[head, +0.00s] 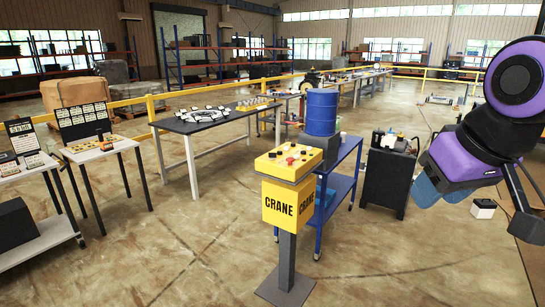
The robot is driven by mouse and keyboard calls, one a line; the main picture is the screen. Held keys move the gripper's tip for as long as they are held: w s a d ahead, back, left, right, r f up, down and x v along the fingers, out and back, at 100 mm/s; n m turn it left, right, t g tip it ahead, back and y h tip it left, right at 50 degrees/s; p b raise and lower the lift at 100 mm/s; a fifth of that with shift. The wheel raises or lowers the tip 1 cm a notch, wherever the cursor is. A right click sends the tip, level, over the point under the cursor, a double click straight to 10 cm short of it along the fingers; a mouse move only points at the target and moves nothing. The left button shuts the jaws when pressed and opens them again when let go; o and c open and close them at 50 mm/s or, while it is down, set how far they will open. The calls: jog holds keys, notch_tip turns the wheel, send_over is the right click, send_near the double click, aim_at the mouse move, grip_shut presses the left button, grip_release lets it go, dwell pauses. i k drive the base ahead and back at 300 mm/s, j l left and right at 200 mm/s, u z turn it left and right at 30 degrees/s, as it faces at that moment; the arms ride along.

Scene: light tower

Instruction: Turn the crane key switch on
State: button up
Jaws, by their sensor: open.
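The yellow crane control box (289,202) stands upright on a grey post, with CRANE in black letters on its front and side. Its sloped top panel (276,165) carries several small controls, among them a red button (290,160) and dark and white knobs. The controls are too small to tell which is the key switch or how it is turned. My gripper (440,190) is at the right, on my purple and black arm, with two blue fingers apart and nothing seen between them. It is well to the right of the box and not touching it.
A blue cart (340,184) with a blue drum (321,111) stands right behind the box. A dark cabinet (388,177) is between the cart and my arm. A dark-topped table (207,119) stands behind left. The floor in front is clear.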

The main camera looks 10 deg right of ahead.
aim_at(271, 156)
jog(key=i+j, duration=0.1)
jog(key=i, duration=0.35)
jog(key=i+j+z, duration=0.1)
jog(key=i, duration=0.35)
jog(key=i+j+z, duration=0.1)
jog(key=i, duration=0.3)
jog(key=i+j, duration=0.3)
jog(key=i, duration=0.15)
jog(key=i+j+z, duration=0.1)
jog(key=i, duration=0.35)
